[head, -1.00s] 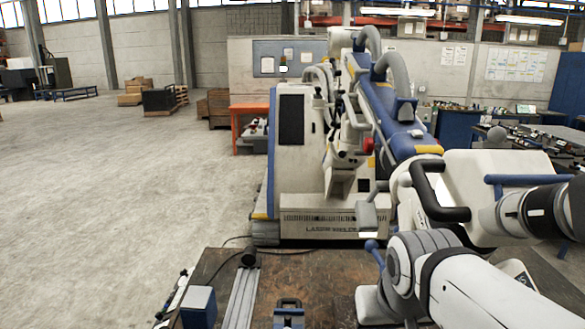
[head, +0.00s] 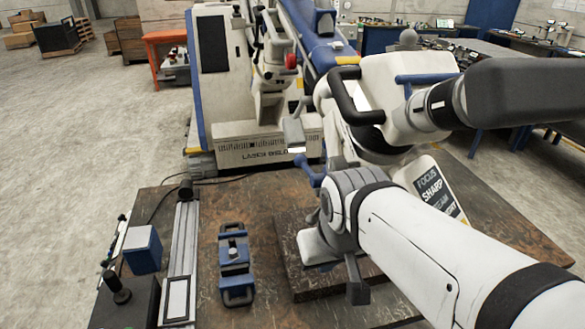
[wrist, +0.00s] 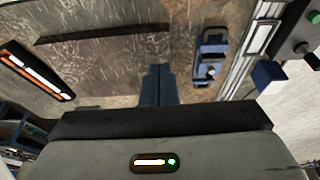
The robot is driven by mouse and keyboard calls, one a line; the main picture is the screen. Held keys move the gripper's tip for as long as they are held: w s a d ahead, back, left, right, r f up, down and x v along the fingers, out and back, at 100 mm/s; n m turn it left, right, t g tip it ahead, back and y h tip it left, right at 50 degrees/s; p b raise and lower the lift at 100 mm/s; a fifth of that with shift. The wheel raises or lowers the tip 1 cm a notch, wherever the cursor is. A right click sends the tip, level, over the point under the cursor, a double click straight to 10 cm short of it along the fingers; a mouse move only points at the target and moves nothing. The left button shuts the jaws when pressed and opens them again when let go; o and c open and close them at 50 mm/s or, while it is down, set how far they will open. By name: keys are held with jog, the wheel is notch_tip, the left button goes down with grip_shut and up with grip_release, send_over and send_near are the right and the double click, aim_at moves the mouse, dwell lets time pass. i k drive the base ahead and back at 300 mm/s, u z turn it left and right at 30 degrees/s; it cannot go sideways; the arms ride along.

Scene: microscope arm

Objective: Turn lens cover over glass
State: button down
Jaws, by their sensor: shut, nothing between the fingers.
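A microscope arm with a pale body (head: 400,110), black handle (head: 347,98) and thick dark tube (head: 520,90) hangs over the right of the table in the head view. A blue lever (head: 309,171) and a small grey plate with a bright lower edge (head: 293,134) show at its left. I cannot clearly pick out the lens cover or its glass. My gripper (wrist: 158,72) is in the wrist view, its blue fingers together and empty, above the table. In the head view I cannot make out my gripper's fingers.
The wooden table (head: 205,215) carries a blue clamp (head: 234,265), a metal rail (head: 182,250), a blue block (head: 142,249) and a dark slab (head: 290,235). A large white arm (head: 420,245) crosses the right. A laser machine (head: 223,75) stands behind; open floor lies left.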

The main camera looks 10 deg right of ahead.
aim_at(311, 219)
jog(key=z, duration=0.45)
jog(key=k, duration=1.25)
jog(key=u, duration=0.85)
jog(key=i, duration=1)
